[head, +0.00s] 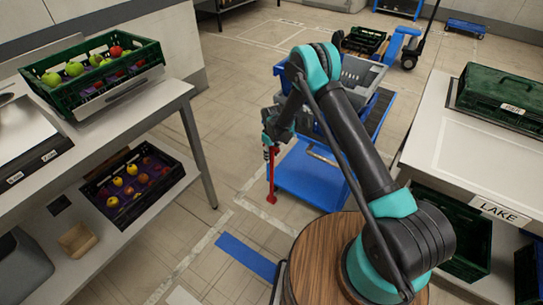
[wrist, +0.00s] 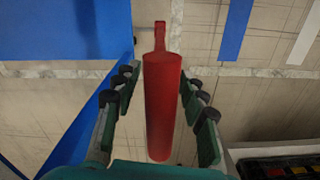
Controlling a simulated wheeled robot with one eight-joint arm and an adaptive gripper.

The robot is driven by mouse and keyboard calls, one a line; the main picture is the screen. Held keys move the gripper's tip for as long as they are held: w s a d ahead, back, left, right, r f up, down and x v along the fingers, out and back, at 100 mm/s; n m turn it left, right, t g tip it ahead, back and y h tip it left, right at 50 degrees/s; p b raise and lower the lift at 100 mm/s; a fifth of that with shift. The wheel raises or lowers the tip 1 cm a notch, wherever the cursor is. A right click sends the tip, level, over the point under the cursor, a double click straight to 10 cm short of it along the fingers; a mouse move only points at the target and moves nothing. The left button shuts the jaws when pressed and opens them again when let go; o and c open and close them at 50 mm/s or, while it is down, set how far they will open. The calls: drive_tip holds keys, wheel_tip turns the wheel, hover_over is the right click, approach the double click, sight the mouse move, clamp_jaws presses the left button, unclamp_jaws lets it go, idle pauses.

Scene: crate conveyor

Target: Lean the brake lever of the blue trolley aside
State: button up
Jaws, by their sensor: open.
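The blue trolley (head: 309,182) stands on the floor beyond my round wooden-topped base, with grey crates on it. Its red brake lever (head: 271,178) shows at the trolley's left side, near upright in the head view. My gripper (head: 270,146) is at the lever's upper part. In the wrist view the thick red lever (wrist: 163,110) lies between the two open fingers of my gripper (wrist: 160,82), with a visible gap on each side. Its narrow end points to the top of that view. Part of the trolley deck (wrist: 60,32) fills the upper left there.
On the left, a table (head: 150,97) holds a green crate (head: 97,85) of fruit, with a darker fruit crate (head: 130,190) on its lower shelf. On the right is a bench (head: 470,150) labelled LAKE. Blue tape (head: 246,256) marks the floor, which is free left of the trolley.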

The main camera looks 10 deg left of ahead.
clamp_jaws()
idle(0.3)
